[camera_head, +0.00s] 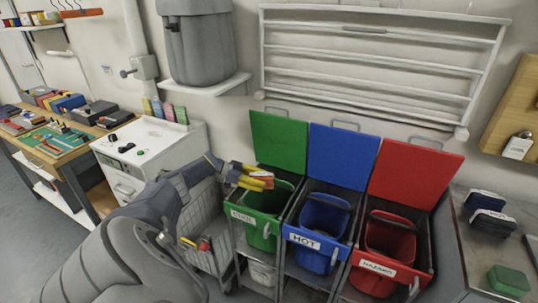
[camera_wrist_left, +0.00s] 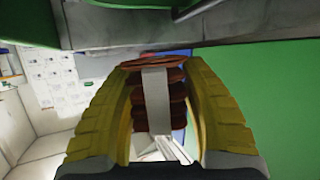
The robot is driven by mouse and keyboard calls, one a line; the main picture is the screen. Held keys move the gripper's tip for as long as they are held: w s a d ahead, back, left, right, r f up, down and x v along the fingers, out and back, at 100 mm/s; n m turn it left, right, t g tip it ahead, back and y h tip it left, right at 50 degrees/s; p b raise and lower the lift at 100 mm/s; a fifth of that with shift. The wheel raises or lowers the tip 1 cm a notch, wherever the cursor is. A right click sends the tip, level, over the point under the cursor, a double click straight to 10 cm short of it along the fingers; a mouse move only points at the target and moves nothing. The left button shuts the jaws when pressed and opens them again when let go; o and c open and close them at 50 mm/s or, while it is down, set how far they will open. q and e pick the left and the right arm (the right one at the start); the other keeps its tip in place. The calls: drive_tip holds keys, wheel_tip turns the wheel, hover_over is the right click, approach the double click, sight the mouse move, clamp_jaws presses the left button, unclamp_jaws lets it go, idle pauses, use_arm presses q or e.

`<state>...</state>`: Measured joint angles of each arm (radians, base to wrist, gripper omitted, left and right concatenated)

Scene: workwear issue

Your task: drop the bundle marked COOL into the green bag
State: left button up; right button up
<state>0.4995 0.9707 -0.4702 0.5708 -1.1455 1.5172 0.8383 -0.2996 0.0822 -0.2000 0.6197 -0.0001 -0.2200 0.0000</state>
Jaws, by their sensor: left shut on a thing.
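My left gripper (camera_head: 257,179) is shut on a rust-red folded bundle (camera_head: 265,175) and holds it above the left part of the green bag's opening. In the left wrist view, the bundle (camera_wrist_left: 176,110) sits between the yellow fingers with a pale band around it; no marking is readable on it. The green bag (camera_head: 262,232) hangs in a frame with a COOL label, its green lid (camera_head: 280,142) raised. My right gripper is not in view.
A blue bag (camera_head: 318,250) marked HOT and a red bag (camera_head: 375,276) stand right of the green one, lids raised. A wire cart (camera_head: 203,218) stands left. Dark folded bundles (camera_head: 490,222) lie on the right-hand counter. A wall rack (camera_head: 380,65) hangs above.

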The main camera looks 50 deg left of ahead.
use_arm(q)
drive_tip(key=shift+f, duration=1.15)
drive_tip(key=shift+f, duration=0.1)
drive_tip(key=o, duration=1.3)
drive_tip(key=v, duration=1.2)
